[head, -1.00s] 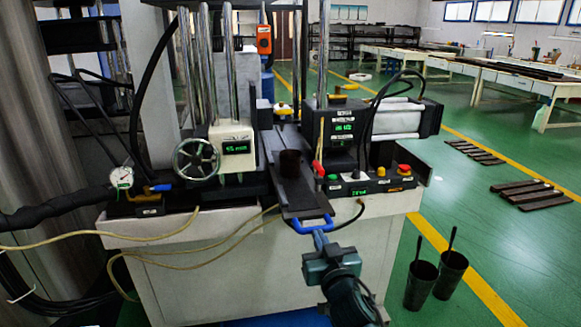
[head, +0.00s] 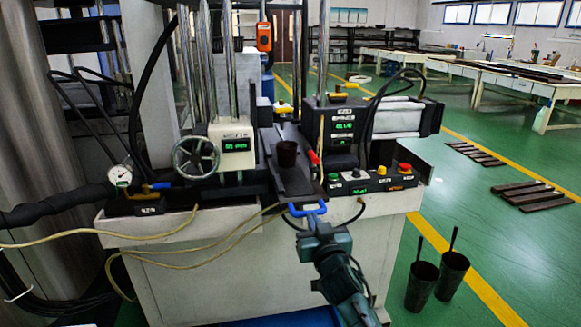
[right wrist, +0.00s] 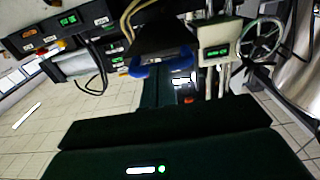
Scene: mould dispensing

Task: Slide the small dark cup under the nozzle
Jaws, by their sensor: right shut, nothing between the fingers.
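The small dark cup (head: 287,153) stands upright on a dark sliding tray (head: 297,187) between the machine's metal columns. The tray has a blue handle (head: 307,210) at its near end. My right gripper (head: 314,222) is shut and empty, right at the near side of the handle; whether it touches cannot be told. The right wrist view shows the blue handle (right wrist: 165,66) and the tray's underside just beyond the gripper. The cup is not visible there. I cannot make out the nozzle. My left gripper is not in view.
A handwheel (head: 195,157) stands left of the tray. A control box with buttons (head: 367,182) and a red lever (head: 314,158) stand to its right. Yellow hoses (head: 180,256) hang across the machine's front. Two dark buckets (head: 436,278) stand on the floor at right.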

